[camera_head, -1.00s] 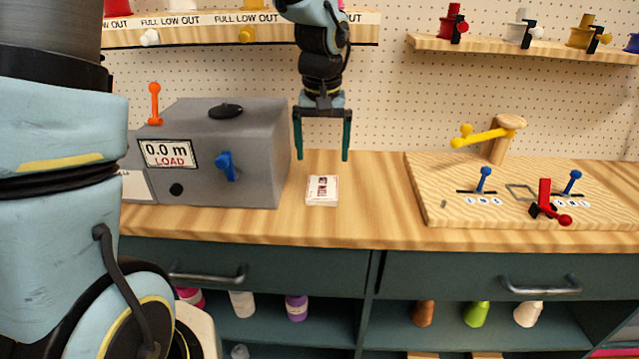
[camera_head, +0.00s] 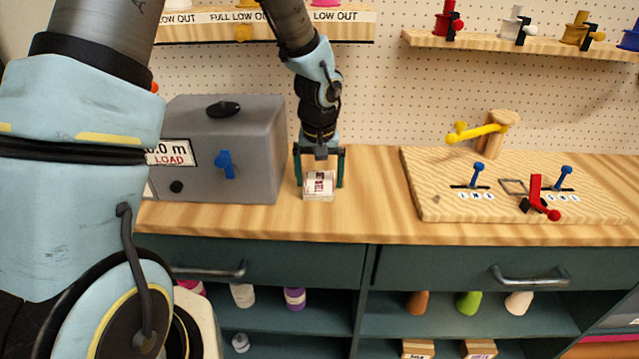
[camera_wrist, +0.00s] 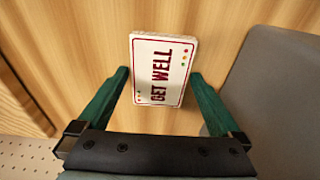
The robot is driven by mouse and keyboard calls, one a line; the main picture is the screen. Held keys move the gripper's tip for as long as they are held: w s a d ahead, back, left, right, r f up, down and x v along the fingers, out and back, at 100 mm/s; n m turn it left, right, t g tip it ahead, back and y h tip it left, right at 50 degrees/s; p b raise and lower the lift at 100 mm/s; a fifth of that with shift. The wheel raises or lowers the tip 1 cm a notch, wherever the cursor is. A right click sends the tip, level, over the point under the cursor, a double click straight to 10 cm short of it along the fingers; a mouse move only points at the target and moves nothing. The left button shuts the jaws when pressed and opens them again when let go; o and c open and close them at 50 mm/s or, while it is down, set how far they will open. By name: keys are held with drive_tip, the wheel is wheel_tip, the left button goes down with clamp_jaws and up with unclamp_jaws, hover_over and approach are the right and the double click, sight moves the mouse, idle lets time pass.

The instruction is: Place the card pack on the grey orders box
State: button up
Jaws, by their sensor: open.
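The card pack (camera_head: 319,187) is a small white pack with red print, lying flat on the wooden counter to the right of the grey box. In the wrist view the card pack (camera_wrist: 161,70) reads "GET WELL" and lies between and ahead of the fingertips. My gripper (camera_head: 320,184) is open over the pack, one green finger on each side. The wrist view also shows my gripper (camera_wrist: 160,75) with gaps between the fingers and the pack. The grey box (camera_head: 235,150) has a LOAD label, a blue lever and a black knob on its top.
A wooden board (camera_head: 440,205) with blue and red levers and a yellow arm stands to the right. Shelves with spools (camera_head: 520,45) hang on the pegboard behind. The counter (camera_head: 365,205) between pack and board is clear.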

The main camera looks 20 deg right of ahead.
drive_tip(key=c, duration=1.3)
